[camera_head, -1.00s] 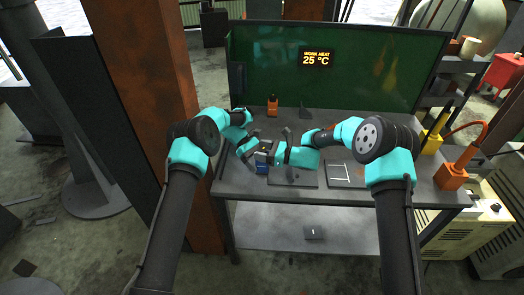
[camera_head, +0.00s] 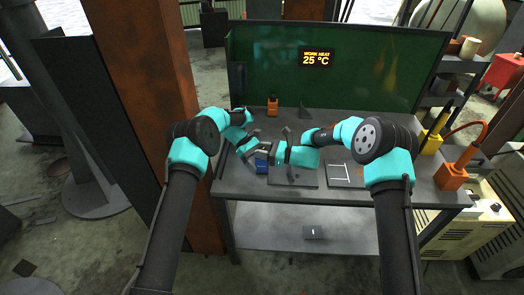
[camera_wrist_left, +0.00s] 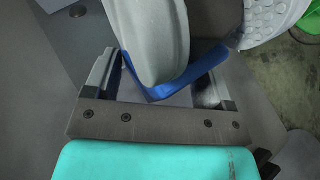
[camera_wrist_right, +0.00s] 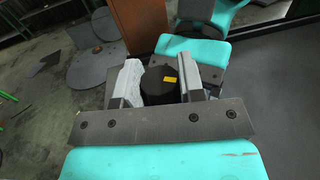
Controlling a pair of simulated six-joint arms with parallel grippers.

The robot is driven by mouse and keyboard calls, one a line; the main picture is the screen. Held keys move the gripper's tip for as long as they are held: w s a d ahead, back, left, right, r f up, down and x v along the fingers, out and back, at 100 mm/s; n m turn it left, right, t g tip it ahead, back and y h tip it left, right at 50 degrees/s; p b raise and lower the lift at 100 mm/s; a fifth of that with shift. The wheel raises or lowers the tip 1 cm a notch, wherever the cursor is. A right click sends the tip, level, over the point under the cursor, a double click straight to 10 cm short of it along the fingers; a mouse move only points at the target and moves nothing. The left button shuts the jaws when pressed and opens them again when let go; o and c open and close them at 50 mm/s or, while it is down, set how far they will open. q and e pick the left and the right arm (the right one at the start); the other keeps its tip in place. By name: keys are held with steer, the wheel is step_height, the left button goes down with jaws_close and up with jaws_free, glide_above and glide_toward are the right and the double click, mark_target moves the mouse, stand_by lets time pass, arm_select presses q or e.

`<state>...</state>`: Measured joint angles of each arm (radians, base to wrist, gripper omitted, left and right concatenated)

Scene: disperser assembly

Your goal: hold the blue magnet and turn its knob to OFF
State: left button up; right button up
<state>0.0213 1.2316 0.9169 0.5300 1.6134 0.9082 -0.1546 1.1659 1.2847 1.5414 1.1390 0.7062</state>
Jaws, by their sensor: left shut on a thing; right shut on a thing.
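The blue magnet (camera_head: 262,163) is held above the left front of the workbench. In the left wrist view its blue body (camera_wrist_left: 192,80) sits between the jaws of my left gripper (camera_wrist_left: 165,85), which is shut on it. A large grey finger of my right gripper covers much of it there. The black round knob (camera_wrist_right: 158,88), with an orange-yellow mark on its face, shows in the right wrist view. My right gripper (camera_wrist_right: 170,92) is shut on the knob, one pale finger on each side. No OFF lettering is legible.
The grey workbench (camera_head: 235,188) has a green back panel (camera_head: 270,60) with a "25 °C" display. A small orange object (camera_head: 273,106) stands at the back. A dark plate (camera_head: 296,181) and a white-marked square (camera_head: 345,175) lie on the bench. An orange device (camera_head: 452,177) stands at the right.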

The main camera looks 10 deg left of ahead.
steer(key=shift+g, duration=0.3)
steer(key=shift+n+g+h, duration=0.35)
steer(key=shift+n+g, duration=1.05)
steer(key=shift+g, duration=0.6)
steer(key=shift+n+g+h, duration=0.35)
steer(key=shift+n+g, duration=1.05)
steer(key=shift+g, duration=0.6)
steer(key=o, duration=0.9)
steer(key=shift+o, duration=0.2)
steer(key=shift+m+t, duration=0.3)
steer(key=shift+t, duration=0.2)
